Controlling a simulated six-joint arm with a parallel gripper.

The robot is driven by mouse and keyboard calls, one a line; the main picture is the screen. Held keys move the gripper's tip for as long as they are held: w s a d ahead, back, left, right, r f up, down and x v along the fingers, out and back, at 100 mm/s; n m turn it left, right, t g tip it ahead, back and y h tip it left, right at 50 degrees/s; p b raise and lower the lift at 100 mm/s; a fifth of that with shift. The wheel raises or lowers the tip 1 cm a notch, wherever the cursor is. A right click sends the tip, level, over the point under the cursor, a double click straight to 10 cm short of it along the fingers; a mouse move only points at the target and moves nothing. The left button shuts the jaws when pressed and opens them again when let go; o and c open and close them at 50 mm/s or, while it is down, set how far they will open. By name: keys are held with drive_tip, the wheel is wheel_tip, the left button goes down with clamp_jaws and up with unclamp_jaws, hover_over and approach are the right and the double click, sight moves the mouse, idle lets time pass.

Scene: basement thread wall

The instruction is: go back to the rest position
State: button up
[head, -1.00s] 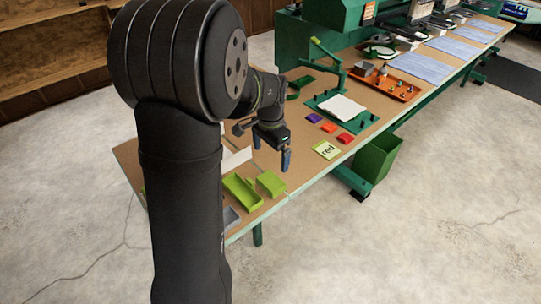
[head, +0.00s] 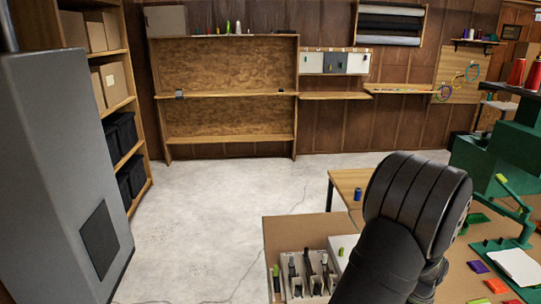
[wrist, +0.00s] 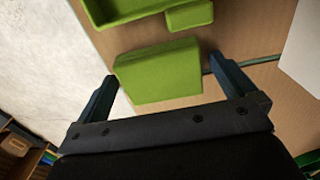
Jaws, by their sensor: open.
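My gripper (wrist: 160,88) shows in the wrist view with its two blue fingers spread wide and nothing held between them. Beyond the fingertips, a green block-like box (wrist: 158,70) lies on the brown table top, apart from the fingers as far as I can tell. In the head view my arm stands at the lower right, and its gripper end is hidden behind the arm.
A work table (head: 290,228) holds a rack of tools (head: 308,272) left of my arm. A blue spool (head: 357,194) stands on a wooden table behind. Green machinery (head: 510,150) is at the right. A grey cabinet (head: 50,180) stands left, with clear floor (head: 210,220) between.

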drive_tip(key=shift+r, duration=1.3)
drive_tip(key=shift+f, duration=0.15)
